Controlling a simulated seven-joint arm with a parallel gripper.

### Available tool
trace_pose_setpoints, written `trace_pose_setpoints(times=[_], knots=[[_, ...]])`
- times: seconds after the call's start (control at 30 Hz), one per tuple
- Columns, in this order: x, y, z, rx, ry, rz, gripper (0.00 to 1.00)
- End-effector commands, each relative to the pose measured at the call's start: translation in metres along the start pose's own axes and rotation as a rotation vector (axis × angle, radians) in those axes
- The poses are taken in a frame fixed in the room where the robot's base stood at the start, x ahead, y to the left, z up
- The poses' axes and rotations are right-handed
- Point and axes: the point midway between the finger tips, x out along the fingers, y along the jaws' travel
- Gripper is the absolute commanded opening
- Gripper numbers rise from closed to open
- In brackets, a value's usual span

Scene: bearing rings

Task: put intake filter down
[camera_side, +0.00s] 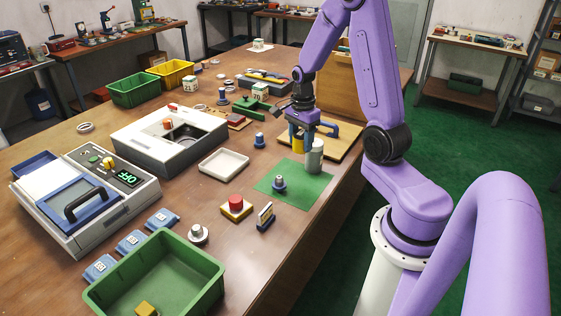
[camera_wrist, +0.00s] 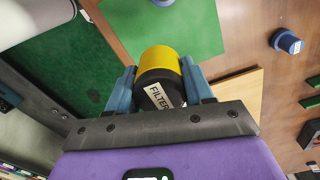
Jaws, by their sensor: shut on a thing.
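The intake filter is a dark cylinder with a yellow end and a white label reading FILTER; it shows in the wrist view (camera_wrist: 160,75). My gripper (camera_wrist: 163,85) is shut on it, with blue fingers on both sides. In the side view my gripper (camera_side: 298,138) points down near the table's right edge, and the filter's yellow part (camera_side: 297,145) shows between the fingers. Whether its lower end touches anything cannot be told. A grey-green cylinder (camera_side: 314,158) stands close to the right of the filter and partly overlaps it in the side view.
A green mat (camera_side: 312,194) with a blue-grey knobbed part (camera_side: 279,183) lies in front. A wooden board (camera_side: 343,131) with a blue handle lies behind.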

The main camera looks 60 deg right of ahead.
Motion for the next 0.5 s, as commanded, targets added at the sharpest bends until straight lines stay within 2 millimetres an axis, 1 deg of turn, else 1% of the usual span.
trace_pose_setpoints(times=[0.07, 0.17, 0.5], knots=[[0.001, 0.001, -0.007, 0.005, 0.0, -0.001, 0.19], [0.005, -0.007, -0.012, 0.004, 0.0, 0.0, 0.19], [0.033, -0.066, -0.027, 0.004, 0.0, 0.0, 0.19]])
